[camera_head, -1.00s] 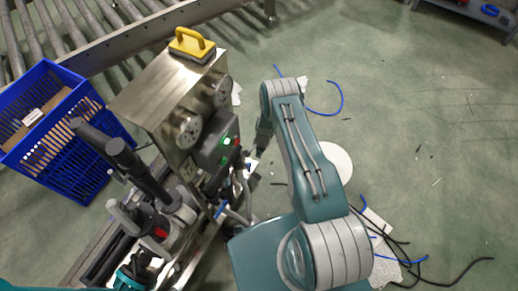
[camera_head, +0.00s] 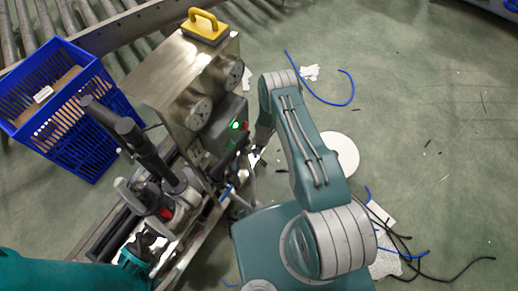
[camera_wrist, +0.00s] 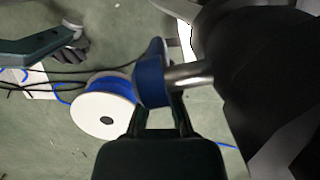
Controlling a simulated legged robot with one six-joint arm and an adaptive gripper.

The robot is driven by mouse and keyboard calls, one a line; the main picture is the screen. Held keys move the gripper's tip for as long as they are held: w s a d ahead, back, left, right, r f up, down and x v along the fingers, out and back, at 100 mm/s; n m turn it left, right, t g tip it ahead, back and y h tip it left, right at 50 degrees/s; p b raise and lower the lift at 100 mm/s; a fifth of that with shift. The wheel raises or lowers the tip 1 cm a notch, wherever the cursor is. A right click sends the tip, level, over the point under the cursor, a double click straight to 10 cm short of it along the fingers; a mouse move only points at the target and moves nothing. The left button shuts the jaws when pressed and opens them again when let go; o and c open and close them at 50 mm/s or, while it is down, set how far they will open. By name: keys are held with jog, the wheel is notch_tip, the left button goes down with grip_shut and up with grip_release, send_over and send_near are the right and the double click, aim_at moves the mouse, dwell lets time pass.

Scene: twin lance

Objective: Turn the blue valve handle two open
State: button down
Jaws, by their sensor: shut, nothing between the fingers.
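A blue valve handle (camera_wrist: 152,75) stands on a shiny metal stem (camera_wrist: 189,73) in the wrist view, just above my gripper. My gripper (camera_wrist: 161,112) is shut with nothing held; its tips are close to the handle's lower end, and I cannot tell whether they touch. In the head view a small blue handle (camera_head: 227,192) shows low on the pipework beside the steel cabinet; I cannot tell if it is the same one. My gripper's tips are largely hidden there behind my arm and the dark fittings.
The steel cabinet (camera_head: 168,75) carries gauges, a lit green button (camera_head: 235,125) and a yellow-handled block (camera_head: 205,25). A blue crate (camera_head: 65,110) stands left. A white spool of blue cable (camera_wrist: 103,104) and loose cables lie on the floor. Open floor lies right.

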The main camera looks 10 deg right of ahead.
jog(key=shift+s+a, duration=0.1)
notch_tip(320, 180, up, 12)
jog(key=w+d, duration=0.1)
jog(key=d, duration=0.1)
jog(key=shift+f, duration=0.15)
dwell(0.4)
